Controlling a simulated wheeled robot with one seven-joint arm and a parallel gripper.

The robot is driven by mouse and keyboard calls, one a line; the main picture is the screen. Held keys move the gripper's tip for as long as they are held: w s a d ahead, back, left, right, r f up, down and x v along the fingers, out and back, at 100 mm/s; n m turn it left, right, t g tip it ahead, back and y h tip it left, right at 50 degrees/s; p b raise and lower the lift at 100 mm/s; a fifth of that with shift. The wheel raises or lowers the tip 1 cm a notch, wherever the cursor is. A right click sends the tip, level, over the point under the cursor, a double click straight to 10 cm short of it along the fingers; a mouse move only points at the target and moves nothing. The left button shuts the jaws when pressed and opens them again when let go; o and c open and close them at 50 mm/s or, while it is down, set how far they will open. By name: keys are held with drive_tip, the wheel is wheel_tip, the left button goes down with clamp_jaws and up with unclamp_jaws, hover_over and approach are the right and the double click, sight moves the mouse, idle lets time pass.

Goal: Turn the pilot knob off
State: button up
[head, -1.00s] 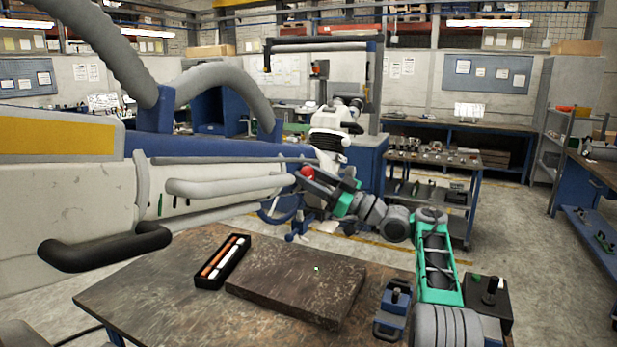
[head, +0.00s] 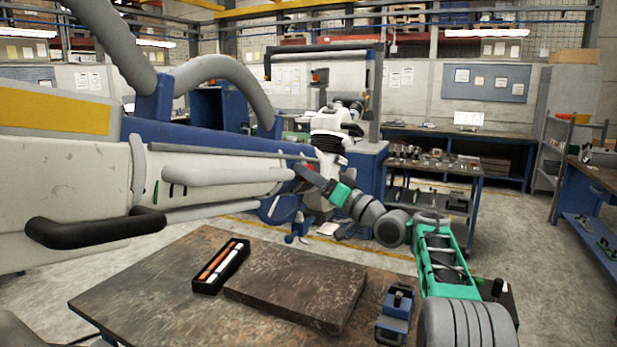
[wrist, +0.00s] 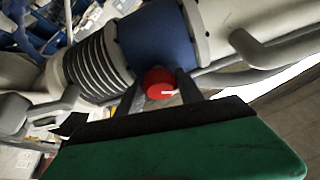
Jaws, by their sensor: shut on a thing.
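The pilot knob (wrist: 158,83) is a red round knob with a white mark. In the head view my gripper (head: 312,177) reaches the end of the white and blue arm (head: 80,160). There the knob is mostly hidden, with only a little red showing.
Grey pipes (head: 225,176) run along the arm close to my gripper. A bench (head: 150,295) in front holds a dark slab (head: 295,295), a black tray (head: 221,268) with sticks and a blue clamp (head: 396,312). A white microscope-like device (head: 330,130) stands behind.

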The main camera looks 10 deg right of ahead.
drive_tip(key=m+h+p, duration=0.1)
drive_tip(key=m, duration=0.1)
drive_tip(key=m+h+p, duration=0.1)
drive_tip(key=m+p, duration=0.1)
drive_tip(key=m+t+h+p, duration=0.1)
drive_tip(key=m, duration=0.2)
drive_tip(key=shift+r, duration=0.35)
drive_tip(key=m+h+p, duration=0.1)
drive_tip(key=m+p, duration=0.1)
drive_tip(key=shift+m+p, duration=0.3)
drive_tip(key=shift+m, duration=0.1)
drive_tip(key=shift+f+m+g+h+p, duration=0.25)
drive_tip(key=shift+m+h+p, duration=0.25)
drive_tip(key=shift+m+p, duration=0.3)
drive_tip(key=o, duration=1.4)
drive_tip(key=shift+f, duration=0.1)
drive_tip(key=b+v, duration=0.3)
drive_tip(key=v, duration=0.5)
